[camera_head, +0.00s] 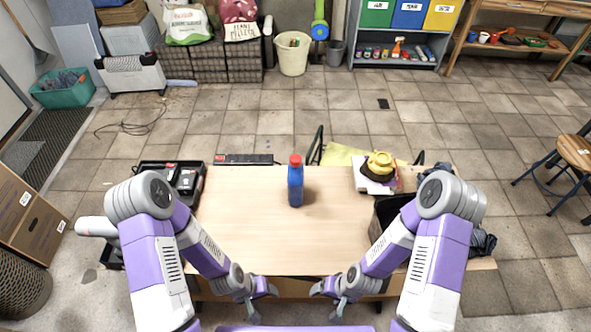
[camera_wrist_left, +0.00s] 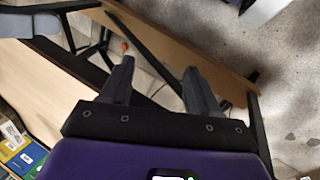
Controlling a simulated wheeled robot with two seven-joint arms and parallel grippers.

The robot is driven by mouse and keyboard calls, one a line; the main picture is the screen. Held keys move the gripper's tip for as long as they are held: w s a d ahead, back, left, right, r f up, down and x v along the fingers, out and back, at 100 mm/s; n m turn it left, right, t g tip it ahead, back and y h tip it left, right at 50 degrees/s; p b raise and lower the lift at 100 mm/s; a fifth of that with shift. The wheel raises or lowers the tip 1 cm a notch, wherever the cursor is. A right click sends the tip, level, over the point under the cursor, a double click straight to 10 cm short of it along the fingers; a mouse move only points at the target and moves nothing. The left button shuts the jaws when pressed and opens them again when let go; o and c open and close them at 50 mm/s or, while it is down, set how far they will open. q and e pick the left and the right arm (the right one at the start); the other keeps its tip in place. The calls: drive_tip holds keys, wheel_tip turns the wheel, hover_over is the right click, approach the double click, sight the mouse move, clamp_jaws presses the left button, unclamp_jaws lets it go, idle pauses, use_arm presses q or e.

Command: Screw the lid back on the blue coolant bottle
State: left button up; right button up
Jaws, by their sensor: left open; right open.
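My left gripper (camera_head: 262,297) is open and empty, below the table's front edge in the head view. In the left wrist view its two fingers (camera_wrist_left: 158,82) are spread apart with nothing held between them. My right gripper (camera_head: 328,298) is open and empty, also at the table's front edge. Both grippers are well apart from the bottle.
The wooden table (camera_head: 240,225) is clear around the bottle. A black case (camera_head: 188,180) is at its left, a dark bin (camera_head: 390,212) at its right. A yellow object (camera_head: 380,163) lies on a stack at the back right. A power strip (camera_head: 244,159) lies along the back edge.

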use_arm(q)
wheel_tip(320, 180, up, 12)
drive_tip(key=p, duration=0.9)
drive_tip(key=shift+f, duration=0.2)
use_arm(e)
wheel_tip(320, 180, up, 12)
drive_tip(key=shift+f, duration=0.2)
use_arm(q)
drive_tip(key=shift+f, duration=0.1)
drive_tip(key=shift+c, duration=0.2)
use_arm(e)
drive_tip(key=shift+f, duration=0.1)
drive_tip(key=shift+c, duration=0.3)
